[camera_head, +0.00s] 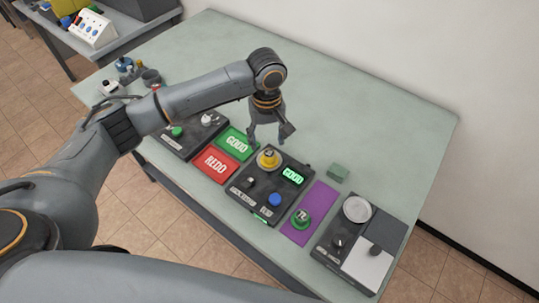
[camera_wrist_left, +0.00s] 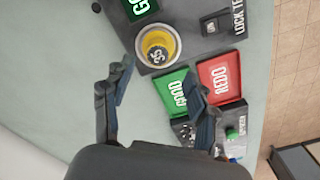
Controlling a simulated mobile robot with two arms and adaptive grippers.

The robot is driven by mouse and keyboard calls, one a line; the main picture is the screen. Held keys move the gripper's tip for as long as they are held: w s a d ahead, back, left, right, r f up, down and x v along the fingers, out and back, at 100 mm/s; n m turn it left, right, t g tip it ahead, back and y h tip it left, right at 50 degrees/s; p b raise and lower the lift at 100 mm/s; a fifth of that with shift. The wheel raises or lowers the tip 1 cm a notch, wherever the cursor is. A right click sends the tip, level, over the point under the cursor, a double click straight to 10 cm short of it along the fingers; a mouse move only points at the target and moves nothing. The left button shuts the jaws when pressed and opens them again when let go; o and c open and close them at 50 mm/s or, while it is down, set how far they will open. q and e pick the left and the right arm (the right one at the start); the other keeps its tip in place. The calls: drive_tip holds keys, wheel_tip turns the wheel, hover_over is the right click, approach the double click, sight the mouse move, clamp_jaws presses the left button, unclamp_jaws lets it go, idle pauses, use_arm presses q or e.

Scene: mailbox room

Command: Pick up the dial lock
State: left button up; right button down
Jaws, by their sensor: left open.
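A yellow dial lock (camera_head: 268,157) sits on the round holder at the back left of the black lock tester (camera_head: 262,205). In the left wrist view the yellow dial lock (camera_wrist_left: 157,47) shows a dark numbered face. A second, green dial lock (camera_head: 301,216) lies on a purple mat (camera_head: 318,198) to the right of the tester. My left gripper (camera_head: 266,138) is open and empty, pointing down close above and behind the yellow lock. In the left wrist view, my left gripper (camera_wrist_left: 158,85) has its fingers apart, with the yellow lock ahead of them. My right gripper is not in view.
A black device (camera_head: 192,136) stands further left, a scale-like device (camera_head: 350,245) at right. The table's back is clear.

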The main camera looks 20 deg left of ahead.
sight(269, 153)
use_arm(q)
wheel_tip(269, 153, down, 2)
drive_tip(key=shift+s+d+f+p, duration=0.1)
drive_tip(key=shift+d+p, duration=0.05)
drive_tip(key=shift+p, duration=0.15)
wheel_tip(269, 153, down, 2)
drive_tip(key=shift+s+d+f, duration=0.1)
drive_tip(key=shift+d+f, duration=0.05)
drive_tip(key=shift+f, duration=0.05)
drive_tip(key=shift+f+p, duration=0.3)
drive_tip(key=shift+f, duration=0.4)
drive_tip(key=shift+c, duration=0.8)
clamp_jaws()
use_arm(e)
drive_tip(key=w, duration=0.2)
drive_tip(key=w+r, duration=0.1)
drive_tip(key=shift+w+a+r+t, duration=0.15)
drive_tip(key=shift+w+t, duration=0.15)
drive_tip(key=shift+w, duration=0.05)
